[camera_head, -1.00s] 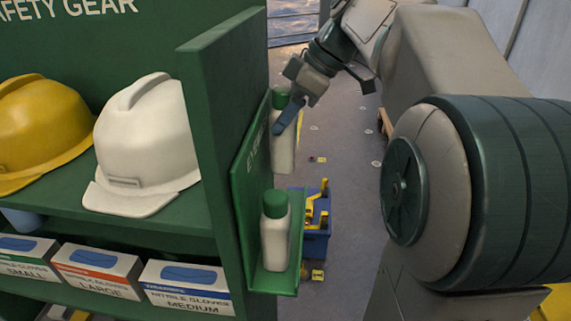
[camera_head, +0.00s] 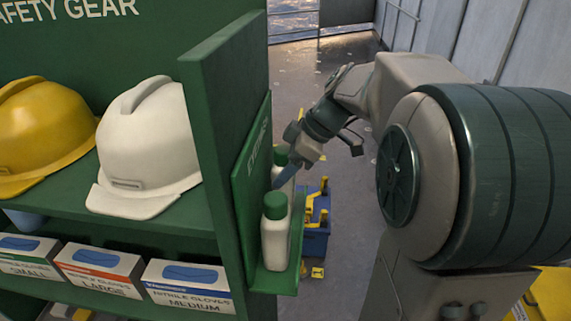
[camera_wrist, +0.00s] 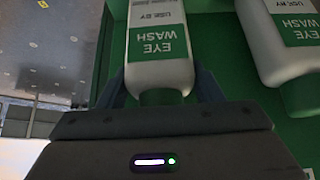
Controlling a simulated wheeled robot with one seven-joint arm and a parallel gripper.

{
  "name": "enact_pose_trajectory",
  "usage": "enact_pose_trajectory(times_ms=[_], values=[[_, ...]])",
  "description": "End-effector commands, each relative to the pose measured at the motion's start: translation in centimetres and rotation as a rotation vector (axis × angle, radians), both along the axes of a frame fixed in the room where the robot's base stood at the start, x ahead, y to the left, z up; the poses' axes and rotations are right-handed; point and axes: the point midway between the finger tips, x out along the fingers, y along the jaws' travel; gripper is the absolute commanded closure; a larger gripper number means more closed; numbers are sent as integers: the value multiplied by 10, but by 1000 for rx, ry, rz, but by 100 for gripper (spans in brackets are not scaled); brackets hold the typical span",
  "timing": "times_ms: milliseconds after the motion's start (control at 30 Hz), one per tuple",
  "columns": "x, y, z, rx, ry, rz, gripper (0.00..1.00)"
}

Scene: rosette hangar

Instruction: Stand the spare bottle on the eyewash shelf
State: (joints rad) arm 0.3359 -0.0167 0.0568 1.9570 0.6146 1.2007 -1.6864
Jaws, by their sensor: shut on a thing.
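My gripper (camera_head: 284,168) is shut on the spare bottle, a white bottle (camera_head: 288,186) with a green cap (camera_head: 281,155). In the wrist view the held bottle (camera_wrist: 160,65) shows its EYE WASH label between my fingers (camera_wrist: 160,92). A like bottle (camera_head: 275,236) stands upright on the green eyewash shelf (camera_head: 273,283), and it also shows in the wrist view (camera_wrist: 283,48). The held bottle looks upright, just behind the standing one, with a small gap between them. Its base is hidden in the head view, so I cannot tell whether it touches the shelf.
A green side panel (camera_head: 222,120) of the safety gear rack borders the shelf. White (camera_head: 150,150) and yellow (camera_head: 42,135) helmets and glove boxes (camera_head: 186,285) sit to the left. A blue crate (camera_head: 316,238) with yellow items stands on the floor behind the shelf.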

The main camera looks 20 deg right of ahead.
Motion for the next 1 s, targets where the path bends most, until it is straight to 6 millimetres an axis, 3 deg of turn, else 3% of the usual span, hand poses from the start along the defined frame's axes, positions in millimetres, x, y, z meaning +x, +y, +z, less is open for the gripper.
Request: enact_pose_trajectory(times_ms=[200, 233, 300, 733, 1000], values=[[0, 0, -3, 0, -2, 0, 98], [0, 0, -4, 0, 0, 0, 38], [0, 0, -2, 0, 0, 0, 18], [0, -2, 4, -1, -2, -1, 18], [-12, -31, 50, -2, -5, -3, 18]])
